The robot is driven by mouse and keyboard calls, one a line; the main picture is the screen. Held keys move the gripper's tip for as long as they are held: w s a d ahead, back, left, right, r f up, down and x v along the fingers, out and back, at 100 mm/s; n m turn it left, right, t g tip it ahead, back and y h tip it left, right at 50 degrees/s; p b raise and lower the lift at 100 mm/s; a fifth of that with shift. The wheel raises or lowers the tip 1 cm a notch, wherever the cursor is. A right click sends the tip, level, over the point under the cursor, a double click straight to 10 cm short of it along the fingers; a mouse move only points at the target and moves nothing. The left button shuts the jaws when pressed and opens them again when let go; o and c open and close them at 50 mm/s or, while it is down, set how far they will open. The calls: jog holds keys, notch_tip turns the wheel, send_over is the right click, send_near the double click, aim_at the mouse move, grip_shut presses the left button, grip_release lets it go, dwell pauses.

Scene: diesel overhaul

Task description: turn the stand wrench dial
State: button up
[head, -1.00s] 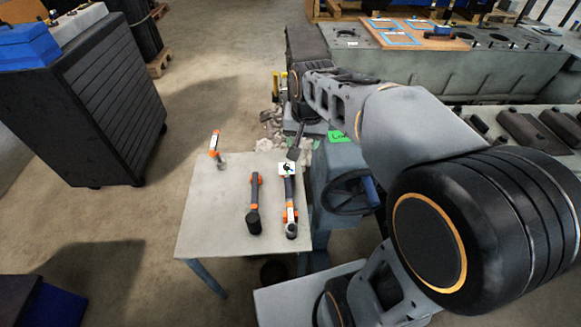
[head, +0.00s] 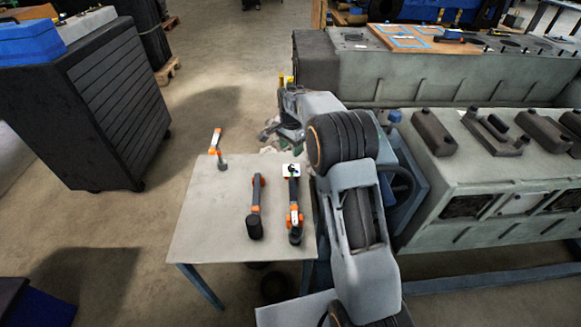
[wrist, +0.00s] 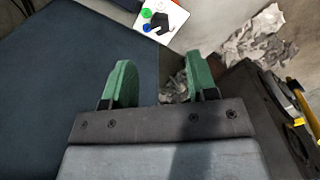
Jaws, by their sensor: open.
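The likely stand wrench (head: 294,200), a dark tool with orange bands, lies on the grey table (head: 215,225) near its right edge. A white card (head: 291,170) is at its far end. Its dial is too small to make out. In the wrist view, a white card (wrist: 160,20) with green, blue and black marks shows at the top, beyond the fingers; the wrench itself is not clearly visible there. My gripper (wrist: 160,78) is open, its two green fingers apart with nothing between them. In the head view its fingers cannot be made out.
A second black and orange tool (head: 255,208) lies left of the wrench, and a small orange-ended tool (head: 217,148) stands at the table's far left. Crumpled rags (wrist: 258,40) lie beyond the table. A large engine block (head: 480,190) fills the right.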

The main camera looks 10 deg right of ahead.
aim_at(291, 166)
notch_tip(291, 166, down, 9)
jog(key=shift+f+b, duration=0.1)
jog(key=shift+b, duration=0.2)
jog(key=c, duration=0.9)
